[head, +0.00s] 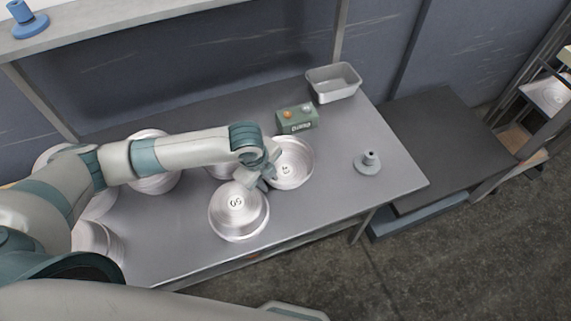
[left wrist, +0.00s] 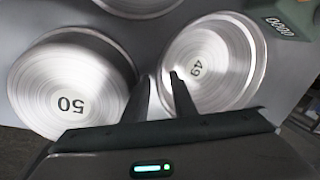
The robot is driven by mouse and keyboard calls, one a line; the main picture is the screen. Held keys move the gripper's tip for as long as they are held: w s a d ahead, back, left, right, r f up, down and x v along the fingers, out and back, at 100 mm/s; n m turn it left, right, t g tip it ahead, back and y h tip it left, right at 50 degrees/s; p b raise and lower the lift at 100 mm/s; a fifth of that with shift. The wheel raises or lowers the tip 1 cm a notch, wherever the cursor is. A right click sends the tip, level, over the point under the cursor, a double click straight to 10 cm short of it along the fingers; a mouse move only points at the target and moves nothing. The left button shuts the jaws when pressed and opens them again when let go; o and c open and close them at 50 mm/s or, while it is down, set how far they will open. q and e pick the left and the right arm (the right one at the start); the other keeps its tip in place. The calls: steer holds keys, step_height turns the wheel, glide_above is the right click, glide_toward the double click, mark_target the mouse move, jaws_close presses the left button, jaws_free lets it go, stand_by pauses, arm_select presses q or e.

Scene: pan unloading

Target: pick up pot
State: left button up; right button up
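Several round silver pots stand on the grey table (head: 340,180). The pot marked 50 (head: 238,212) is at the front middle, and it also shows at the left of the left wrist view (left wrist: 70,85). The pot marked 49 (head: 293,165) is behind it to the right, and it fills the upper right of the left wrist view (left wrist: 215,62). My left gripper (head: 265,182) is over the gap between these two pots. Its fingers (left wrist: 162,95) are apart with nothing between them; one tip overlaps the near-left rim of pot 49 in the picture. Contact cannot be told. My right gripper is out of view.
A green box (head: 296,119) and an empty metal tray (head: 333,83) stand at the back right. A grey flanged piece (head: 369,162) stands on the right of the table. More pots (head: 153,178) crowd the left side. A dark lower bench (head: 440,130) is at the right.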

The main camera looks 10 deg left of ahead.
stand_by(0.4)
arm_select(q)
jaws_close()
steer(key=shift+r, duration=0.15)
steer(key=shift+w+r+b, duration=0.1)
steer(key=shift+r+b, duration=0.25)
steer(key=shift+r, duration=0.25)
steer(key=shift+w+b+v, duration=0.2)
steer(key=shift+b+v, duration=0.35)
steer(key=shift+v, duration=0.6)
steer(key=s+d+r+b, duration=0.2)
steer(key=s+d+r, duration=0.4)
steer(key=d, duration=0.4)
steer(key=shift+r, duration=0.7)
